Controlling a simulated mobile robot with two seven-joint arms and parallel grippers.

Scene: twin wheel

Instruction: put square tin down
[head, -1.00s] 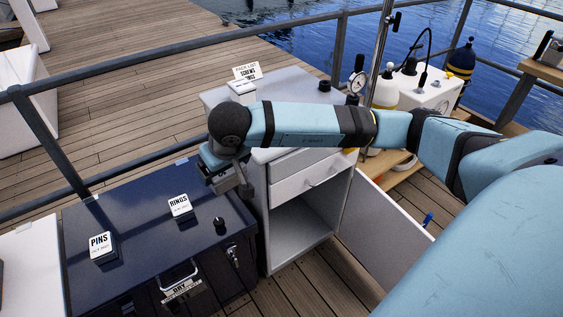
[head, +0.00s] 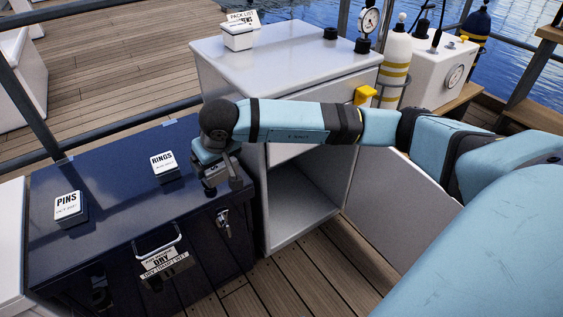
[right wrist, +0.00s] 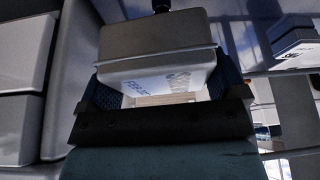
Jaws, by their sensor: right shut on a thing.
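My right gripper (head: 222,182) is over the right front part of the dark blue chest (head: 115,222). In the right wrist view the gripper (right wrist: 160,103) is shut on a pale square tin (right wrist: 155,45) with blue lettering, which sits between the fingers. The RINGS tin (head: 165,168) stands on the lid to the left of the gripper, and the PINS tin (head: 69,208) farther left. My left gripper is not in view.
A white cabinet (head: 285,48) with an open lower compartment stands right of the chest. On it are a small white box (head: 238,38) and a PACK LIST card (head: 243,18). The chest has a front handle (head: 157,246) and latch (head: 224,222). The lid between the tins is clear.

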